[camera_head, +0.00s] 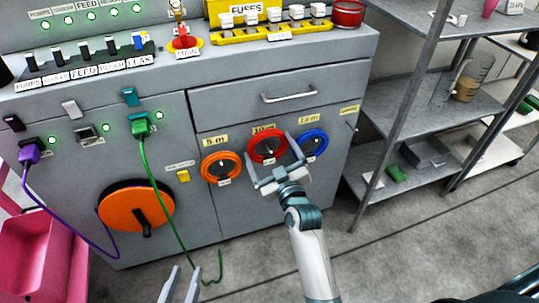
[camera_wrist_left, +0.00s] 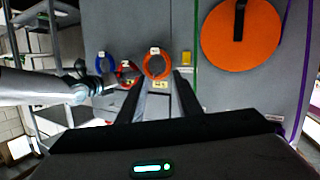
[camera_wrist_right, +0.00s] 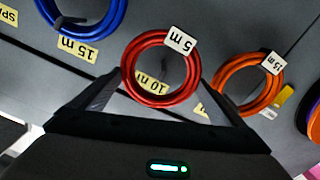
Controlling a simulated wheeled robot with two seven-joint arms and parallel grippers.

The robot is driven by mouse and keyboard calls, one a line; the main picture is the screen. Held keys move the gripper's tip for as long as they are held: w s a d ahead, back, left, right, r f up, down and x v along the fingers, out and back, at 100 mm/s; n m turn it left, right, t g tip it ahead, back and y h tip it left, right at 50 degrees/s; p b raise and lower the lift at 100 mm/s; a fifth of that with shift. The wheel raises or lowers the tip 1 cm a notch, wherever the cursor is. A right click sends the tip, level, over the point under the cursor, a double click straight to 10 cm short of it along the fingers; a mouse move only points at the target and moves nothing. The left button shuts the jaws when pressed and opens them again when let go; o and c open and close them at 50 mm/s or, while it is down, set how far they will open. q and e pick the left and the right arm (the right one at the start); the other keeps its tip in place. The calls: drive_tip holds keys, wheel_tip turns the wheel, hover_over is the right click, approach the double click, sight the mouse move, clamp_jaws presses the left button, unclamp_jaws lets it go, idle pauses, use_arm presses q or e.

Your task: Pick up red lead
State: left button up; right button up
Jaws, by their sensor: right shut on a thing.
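The red lead (camera_head: 267,131) is a round coil on the cabinet front under a 10 m label, between an orange coil (camera_head: 204,168) and a blue coil (camera_head: 324,143). In the right wrist view the red coil (camera_wrist_right: 128,76) carries a white tag reading 5 m. My right gripper (camera_head: 271,149) is shut on the red coil, its widely spaced fingers at opposite sides of the ring. The coil is still at its place on the front. My left gripper (camera_head: 181,281) is open and empty, low in front of the cabinet, its fingers apart.
The grey cabinet has a drawer handle (camera_head: 289,97) above the coils and an orange disc (camera_head: 136,207) at left. A plugged green cable (camera_head: 150,180) hangs near my left gripper. A metal shelf (camera_head: 420,108) stands at right; a pink bin (camera_head: 40,250) is at left.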

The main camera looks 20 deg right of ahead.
use_arm(q)
drive_tip(key=s+a+f+g+y+p, duration=0.1)
drive_tip(key=s+a+f+g+p, duration=0.1)
drive_tip(key=f, duration=0.5)
drive_tip(key=shift+s+a+f+g+y, duration=0.2)
drive_tip(key=shift+s+a+g+y, duration=0.3)
drive_tip(key=shift+s+g, duration=1)
use_arm(e)
drive_tip(key=s+r, duration=0.2)
drive_tip(key=s, duration=1.7)
drive_tip(key=shift+s+d+r, duration=0.2)
drive_tip(key=shift+s+d, duration=0.1)
drive_tip(key=shift+d, duration=0.05)
use_arm(q)
drive_tip(key=shift+w, duration=0.2)
use_arm(e)
drive_tip(key=shift+d, duration=0.1)
